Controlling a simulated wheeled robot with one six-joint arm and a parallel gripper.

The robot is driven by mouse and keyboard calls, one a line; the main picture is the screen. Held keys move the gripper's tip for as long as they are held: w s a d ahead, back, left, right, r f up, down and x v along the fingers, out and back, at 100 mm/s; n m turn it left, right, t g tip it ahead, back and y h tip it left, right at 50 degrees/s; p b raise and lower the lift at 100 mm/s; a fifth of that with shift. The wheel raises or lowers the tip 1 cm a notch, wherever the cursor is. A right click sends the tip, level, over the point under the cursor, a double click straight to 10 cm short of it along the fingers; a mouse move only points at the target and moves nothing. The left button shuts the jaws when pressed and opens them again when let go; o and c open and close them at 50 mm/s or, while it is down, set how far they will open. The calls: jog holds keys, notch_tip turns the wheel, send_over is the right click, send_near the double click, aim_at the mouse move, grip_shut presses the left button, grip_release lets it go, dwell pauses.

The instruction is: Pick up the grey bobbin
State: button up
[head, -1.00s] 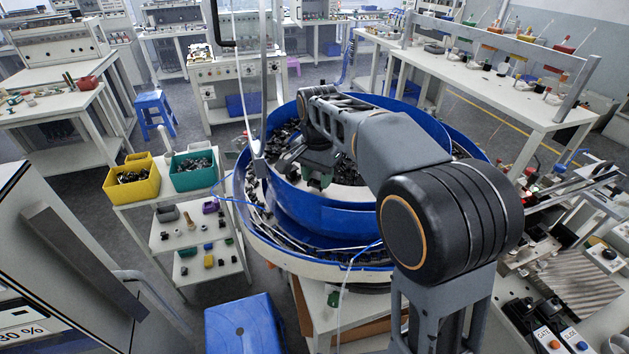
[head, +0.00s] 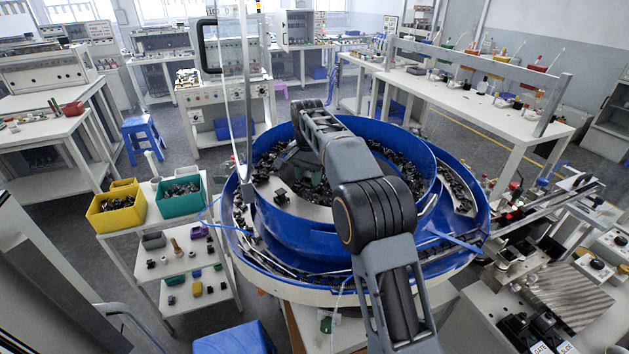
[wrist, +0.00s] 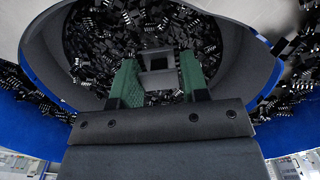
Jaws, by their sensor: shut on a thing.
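The grey bobbin (wrist: 157,62) shows in the wrist view as a small grey block with a dark square opening. It sits between the two green fingers of my gripper (wrist: 160,82), which is shut on it. Behind it lies a heap of small black connectors (wrist: 110,35) in the bowl. In the head view my gripper (head: 300,170) is over the inner part of the blue bowl (head: 300,228), partly hidden by my arm. The bobbin cannot be made out in the head view.
The bowl's blue walls rise around my gripper. A clear upright panel (head: 238,90) stands at the bowl's left. Yellow (head: 117,208) and teal (head: 181,196) bins stand on a cart at left. Guide rails (head: 540,205) and a workbench (head: 470,95) lie to the right.

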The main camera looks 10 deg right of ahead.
jog(key=shift+w+a+f+p, duration=0.15)
jog(key=shift+w+p, duration=0.15)
jog(key=shift+w, duration=0.4)
jog(key=shift+w+a+f+p, duration=0.15)
jog(key=shift+w+p, duration=0.1)
jog(key=shift+w, duration=0.5)
jog(key=shift+w+a+p, duration=0.15)
jog(key=shift+w+p, duration=0.15)
jog(key=shift+w, duration=0.4)
